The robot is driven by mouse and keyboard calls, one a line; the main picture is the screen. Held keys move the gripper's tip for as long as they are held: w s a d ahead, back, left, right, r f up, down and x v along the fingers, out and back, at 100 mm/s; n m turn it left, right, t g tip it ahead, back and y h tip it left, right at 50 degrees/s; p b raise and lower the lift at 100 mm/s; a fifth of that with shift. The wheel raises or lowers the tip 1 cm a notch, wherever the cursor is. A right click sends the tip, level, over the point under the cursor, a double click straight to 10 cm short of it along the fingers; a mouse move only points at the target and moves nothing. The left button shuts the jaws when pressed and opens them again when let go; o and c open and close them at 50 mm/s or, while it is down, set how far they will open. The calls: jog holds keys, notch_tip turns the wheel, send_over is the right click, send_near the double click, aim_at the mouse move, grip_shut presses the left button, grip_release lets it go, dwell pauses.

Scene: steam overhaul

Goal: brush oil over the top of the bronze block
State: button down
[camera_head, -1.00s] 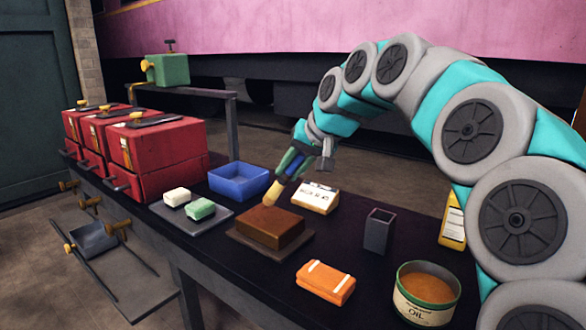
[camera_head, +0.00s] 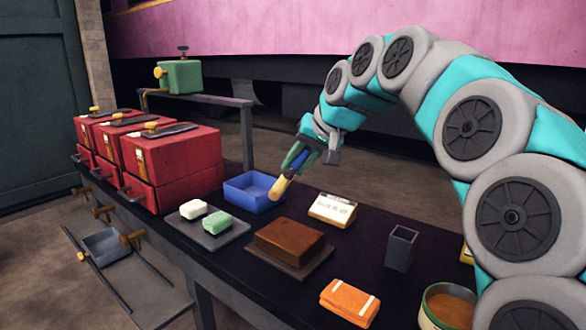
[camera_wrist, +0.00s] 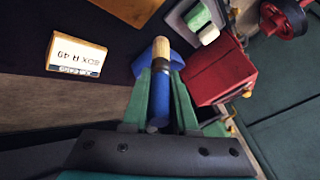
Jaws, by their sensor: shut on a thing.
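The bronze block (camera_head: 290,240) is a brown slab lying on a flat dark plate (camera_head: 247,253) on the bench. I cannot tell how far oil covers its top. My gripper (camera_head: 300,157) is shut on the brush (camera_head: 296,163), which has a blue handle and pale tan bristles. The brush is tilted, bristles down, apart from the block and in front of the blue tray in the head view. In the wrist view the brush (camera_wrist: 161,50) stands between the green fingers. The oil tin (camera_head: 430,310) is at the lower right, partly hidden by my arm.
The blue tray (camera_head: 238,190) stands behind the block. A plate (camera_head: 232,236) holds white and green bars. A labelled box (camera_head: 333,210), a dark square holder (camera_head: 401,248) and a folded orange cloth (camera_head: 350,301) lie to the right. Red drawer boxes (camera_head: 180,160) stand left.

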jog(key=shift+r+p, duration=0.5)
jog(key=shift+r, duration=0.8)
jog(key=shift+r, duration=0.1)
